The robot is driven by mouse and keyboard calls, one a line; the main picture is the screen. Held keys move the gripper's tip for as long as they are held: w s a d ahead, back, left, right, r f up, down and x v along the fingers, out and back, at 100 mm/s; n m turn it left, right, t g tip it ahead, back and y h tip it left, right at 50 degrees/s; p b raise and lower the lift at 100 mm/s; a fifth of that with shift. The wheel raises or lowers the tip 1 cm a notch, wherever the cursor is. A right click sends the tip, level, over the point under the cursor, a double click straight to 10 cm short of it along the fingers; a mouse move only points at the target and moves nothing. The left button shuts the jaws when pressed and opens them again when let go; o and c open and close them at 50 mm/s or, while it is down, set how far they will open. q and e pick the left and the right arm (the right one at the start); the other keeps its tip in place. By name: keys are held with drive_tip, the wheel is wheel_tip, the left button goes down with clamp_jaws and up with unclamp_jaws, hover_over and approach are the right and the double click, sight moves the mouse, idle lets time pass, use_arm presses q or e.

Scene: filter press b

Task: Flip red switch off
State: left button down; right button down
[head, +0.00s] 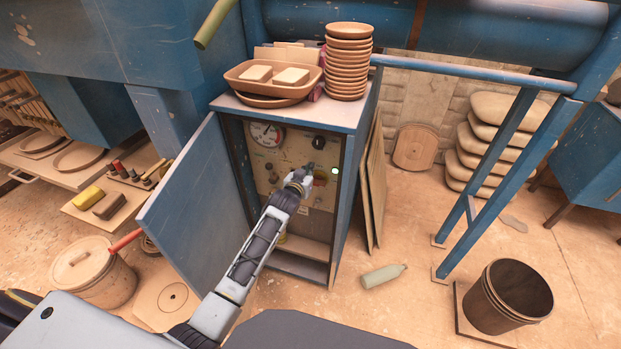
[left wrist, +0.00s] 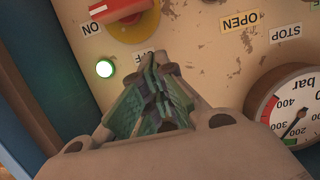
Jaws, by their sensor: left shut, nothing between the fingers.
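The red switch (left wrist: 122,9) sits on a round yellow base at the top edge of the left wrist view, partly cut off. Its handle lies toward the ON label (left wrist: 91,28). The OFF label (left wrist: 152,57) is partly covered by my left gripper (left wrist: 158,75). A green lamp (left wrist: 104,68) beside the switch is lit. My left gripper is shut and empty, with its tips close to the panel near the OFF label. I cannot tell whether they touch. In the head view, my left gripper (head: 305,175) reaches into the open cabinet and the red switch cannot be made out. My right gripper is not in view.
The blue cabinet door (head: 185,205) stands open at the left of the panel (head: 268,170). A pressure gauge (head: 266,134) and a black knob (head: 318,142) are on the panel. Bowls (head: 348,62) and a tray (head: 273,84) stand on top. A bottle (head: 383,275) lies on the floor.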

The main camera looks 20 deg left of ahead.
sight(318, 182)
use_arm(q)
drive_tip(key=f, duration=0.1)
drive_tip(key=w+f, duration=0.1)
drive_tip(key=f, duration=0.2)
drive_tip(key=shift+w, duration=0.35)
drive_tip(key=shift+f, duration=0.25)
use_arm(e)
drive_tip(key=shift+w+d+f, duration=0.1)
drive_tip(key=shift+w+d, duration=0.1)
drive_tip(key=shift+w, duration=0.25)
use_arm(q)
drive_tip(key=shift+a+n, duration=0.1)
drive_tip(key=shift+n, duration=0.2)
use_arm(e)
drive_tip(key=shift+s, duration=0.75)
use_arm(q)
drive_tip(key=shift+a+f, duration=0.1)
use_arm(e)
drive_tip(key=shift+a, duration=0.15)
use_arm(q)
drive_tip(key=shift+a+n, duration=0.1)
drive_tip(key=shift+n, duration=0.3)
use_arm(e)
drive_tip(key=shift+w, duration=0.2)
use_arm(q)
drive_tip(key=shift+f+h, duration=0.1)
drive_tip(key=shift+h, duration=0.3)
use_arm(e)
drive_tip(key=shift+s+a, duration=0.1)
